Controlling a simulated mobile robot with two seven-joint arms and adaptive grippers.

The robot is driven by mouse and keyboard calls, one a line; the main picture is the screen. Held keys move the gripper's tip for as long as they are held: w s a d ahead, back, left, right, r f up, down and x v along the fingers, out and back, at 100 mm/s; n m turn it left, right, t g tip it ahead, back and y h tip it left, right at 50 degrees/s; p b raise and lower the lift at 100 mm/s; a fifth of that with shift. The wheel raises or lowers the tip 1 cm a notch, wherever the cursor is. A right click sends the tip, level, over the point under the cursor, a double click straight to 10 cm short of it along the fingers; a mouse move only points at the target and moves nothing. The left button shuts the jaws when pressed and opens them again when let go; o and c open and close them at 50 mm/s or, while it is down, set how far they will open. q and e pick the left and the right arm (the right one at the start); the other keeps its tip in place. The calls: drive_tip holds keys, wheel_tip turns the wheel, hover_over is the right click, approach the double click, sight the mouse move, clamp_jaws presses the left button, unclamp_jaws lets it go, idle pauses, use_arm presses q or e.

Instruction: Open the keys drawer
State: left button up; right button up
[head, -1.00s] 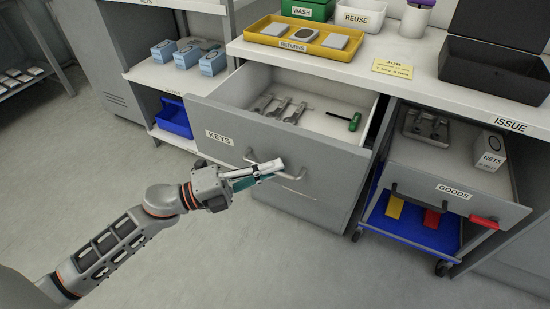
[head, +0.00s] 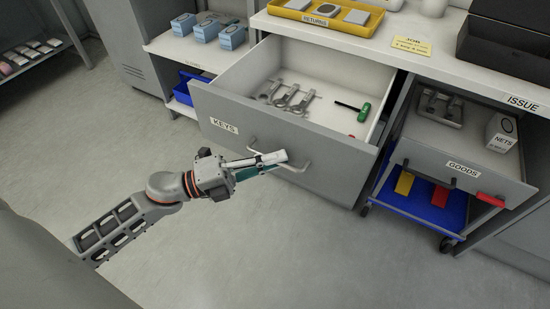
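The grey keys drawer (head: 218,112), labelled KEYS, stands well out of the cabinet with its inside showing. Several metal wrenches (head: 285,97), a green-handled tool (head: 355,109) and a small red item lie in it. The bar handle (head: 303,164) is on the drawer's front. My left gripper (head: 272,164) is at this handle, its fingers closed around the bar, whose middle they hide. My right gripper is out of view.
The goods drawer (head: 464,179) stands open on the right, above a blue tray (head: 425,204) on a wheeled cart. The counter above holds a yellow returns tray (head: 317,29) and a dark box (head: 500,45). The floor in front of the keys drawer is clear.

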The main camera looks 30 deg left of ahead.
use_arm(q)
drive_tip(key=shift+o, duration=0.8)
drive_tip(key=shift+a, duration=0.15)
drive_tip(key=v, duration=1.2)
drive_tip(key=shift+w+r, duration=0.1)
drive_tip(key=shift+r, duration=0.05)
